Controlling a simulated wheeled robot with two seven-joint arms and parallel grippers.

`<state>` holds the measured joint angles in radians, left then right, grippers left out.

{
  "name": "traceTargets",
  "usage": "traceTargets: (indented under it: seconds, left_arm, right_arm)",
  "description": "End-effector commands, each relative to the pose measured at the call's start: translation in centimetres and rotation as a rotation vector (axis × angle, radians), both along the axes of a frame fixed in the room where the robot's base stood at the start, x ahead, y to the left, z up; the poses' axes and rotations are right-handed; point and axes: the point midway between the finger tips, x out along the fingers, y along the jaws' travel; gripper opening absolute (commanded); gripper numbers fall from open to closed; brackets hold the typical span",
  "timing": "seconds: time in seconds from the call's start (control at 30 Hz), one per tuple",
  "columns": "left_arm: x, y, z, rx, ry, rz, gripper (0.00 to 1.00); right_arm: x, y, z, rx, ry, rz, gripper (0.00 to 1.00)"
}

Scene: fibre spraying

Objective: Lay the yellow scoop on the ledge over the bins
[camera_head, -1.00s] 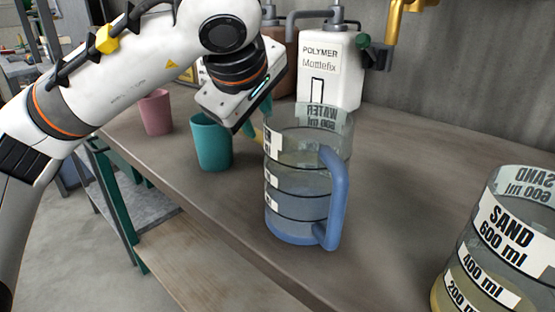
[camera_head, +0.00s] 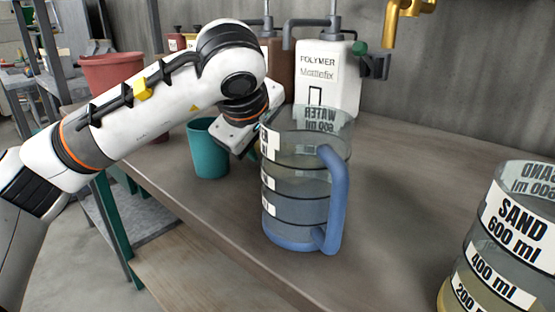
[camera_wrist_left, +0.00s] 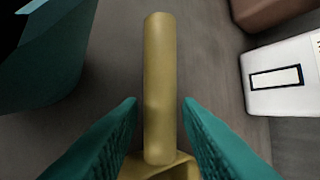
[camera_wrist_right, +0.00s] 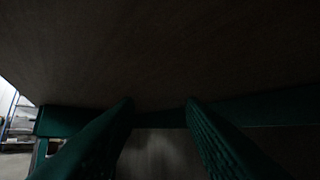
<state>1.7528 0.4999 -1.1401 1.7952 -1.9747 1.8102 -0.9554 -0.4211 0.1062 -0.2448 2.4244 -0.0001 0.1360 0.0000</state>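In the left wrist view the yellow scoop's straight handle (camera_wrist_left: 158,85) lies between the two teal fingers of my left gripper (camera_wrist_left: 159,105). The fingers are apart, with a gap on each side of the handle. The scoop's bowl (camera_wrist_left: 165,168) is partly cut off at the bottom edge. In the head view the left gripper is low over the table behind the measuring jug, and its fingers and the scoop are hidden. My right gripper (camera_wrist_right: 160,105) is open and empty in a dark spot by the table's underside. I cannot make out the ledge or the bins for certain.
A clear water jug with a blue handle (camera_head: 335,200) stands right in front of the left gripper. A teal cup (camera_head: 209,150) is to its left, a white polymer bottle (camera_head: 328,75) behind. A sand jug (camera_head: 505,245) is at right. A reddish tub (camera_head: 112,72) shows far left.

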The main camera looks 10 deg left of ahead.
Motion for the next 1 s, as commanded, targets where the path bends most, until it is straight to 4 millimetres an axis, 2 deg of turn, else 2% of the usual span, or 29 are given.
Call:
traceTargets:
  seconds: [0.03, 0.2, 0.63, 0.87, 1.0]
  left_arm:
    - [0.0, 0.0, 0.0, 0.0, 0.0, 0.0, 0.25]
    - [0.0, 0.0, 0.0, 0.0, 0.0, 0.0, 0.0]
    - [0.0, 0.0, 0.6, -0.001, -0.002, -0.001, 0.0]
    - [0.0, -0.1, 2.9, -0.002, -0.003, 0.0, 0.0]
    - [0.0, 0.0, 4.9, -0.001, -0.002, 0.0, 0.0]
  right_arm:
    - [0.0, 0.0, 0.0, 0.0, 0.001, 0.0, 0.36]
    - [0.0, 0.0, 0.0, -0.001, 0.002, 0.0, 0.36]
    - [0.3, 0.0, -0.3, -0.007, 0.029, -0.001, 0.36]
    - [1.4, -0.2, -2.5, -0.057, 0.2, -0.013, 0.36]
    - [1.9, -0.4, -4.8, -0.097, 0.352, -0.021, 0.36]
